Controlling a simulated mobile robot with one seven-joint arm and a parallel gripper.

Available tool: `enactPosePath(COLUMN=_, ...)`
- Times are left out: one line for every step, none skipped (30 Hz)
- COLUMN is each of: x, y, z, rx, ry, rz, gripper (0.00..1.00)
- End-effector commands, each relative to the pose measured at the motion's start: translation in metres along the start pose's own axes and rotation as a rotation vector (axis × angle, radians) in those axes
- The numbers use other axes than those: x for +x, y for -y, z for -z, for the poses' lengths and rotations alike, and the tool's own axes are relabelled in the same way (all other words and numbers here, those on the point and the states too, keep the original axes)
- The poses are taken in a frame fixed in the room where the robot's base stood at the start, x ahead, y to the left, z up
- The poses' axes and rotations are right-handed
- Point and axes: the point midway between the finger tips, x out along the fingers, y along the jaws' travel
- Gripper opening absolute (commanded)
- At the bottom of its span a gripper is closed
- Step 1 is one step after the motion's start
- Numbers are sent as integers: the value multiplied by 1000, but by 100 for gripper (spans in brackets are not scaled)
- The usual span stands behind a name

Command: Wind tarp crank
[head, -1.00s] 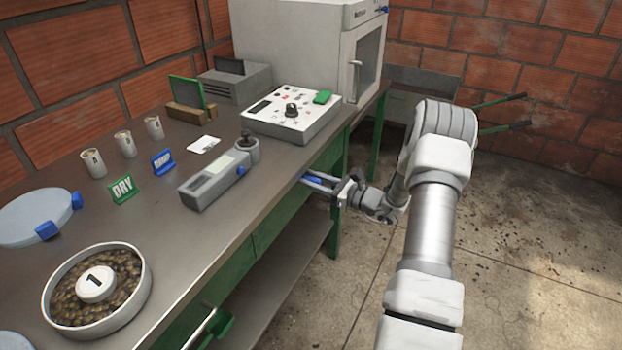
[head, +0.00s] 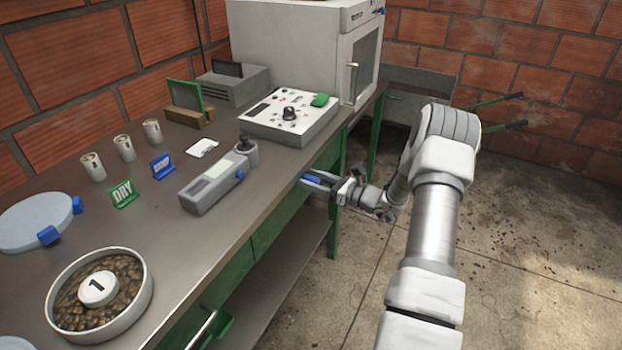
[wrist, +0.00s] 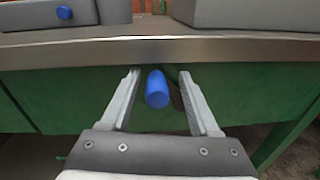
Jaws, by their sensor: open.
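A blue cylindrical handle (wrist: 157,90), which looks like the crank's grip, juts out below the bench's front edge. In the wrist view it lies between the two fingers of my gripper (wrist: 159,75), slightly left of the middle, with a gap on each side. My gripper is open, and neither finger visibly touches the handle. In the head view my gripper (head: 313,184) is at the bench's front edge with the blue handle (head: 320,180) between its fingers. The rest of the crank is hidden, and I see no tarp.
The metal bench top (head: 165,235) overhangs a green front (wrist: 70,95) just above my gripper. A grey meter (head: 213,183) and a control box (head: 291,117) stand near that edge. A bean dish (head: 143,300) sits at front left. Open floor (head: 530,240) lies at right.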

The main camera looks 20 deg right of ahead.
Motion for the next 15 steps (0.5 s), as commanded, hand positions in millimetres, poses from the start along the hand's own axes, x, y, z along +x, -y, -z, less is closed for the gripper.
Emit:
enactPosePath(x=0, y=0, z=0, rx=-1, ry=1, rz=-1, gripper=62)
enactPosePath(x=0, y=0, z=0, rx=-1, ry=1, rz=-1, gripper=62)
enactPosePath(x=-1, y=0, z=-1, rx=-1, ry=1, rz=-1, gripper=62)
enactPosePath(x=-3, y=0, z=-1, rx=-1, ry=1, rz=0, gripper=62)
enactPosePath(x=-5, y=0, z=-1, rx=-1, ry=1, rz=0, gripper=62)
enactPosePath(x=-9, y=0, z=-1, rx=-1, ry=1, rz=1, gripper=62)
enactPosePath(x=-12, y=1, z=-2, rx=-1, ry=1, rz=1, gripper=62)
enactPosePath(x=-17, y=1, z=-2, rx=-1, ry=1, rz=2, gripper=62)
enactPosePath(x=-24, y=1, z=-2, rx=0, ry=0, rz=3, gripper=62)
enactPosePath(x=-30, y=1, z=-2, rx=1, ry=0, rz=3, gripper=62)
enactPosePath(x=-37, y=1, z=-2, rx=1, ry=1, rz=3, gripper=62)
enactPosePath(x=-47, y=1, z=-2, rx=0, ry=1, rz=4, gripper=62)
enactPosePath(x=-54, y=1, z=-2, rx=1, ry=0, rz=4, gripper=62)
enactPosePath(x=-62, y=1, z=-2, rx=1, ry=1, rz=5, gripper=62)
enactPosePath(x=-72, y=1, z=-2, rx=1, ry=1, rz=4, gripper=62)
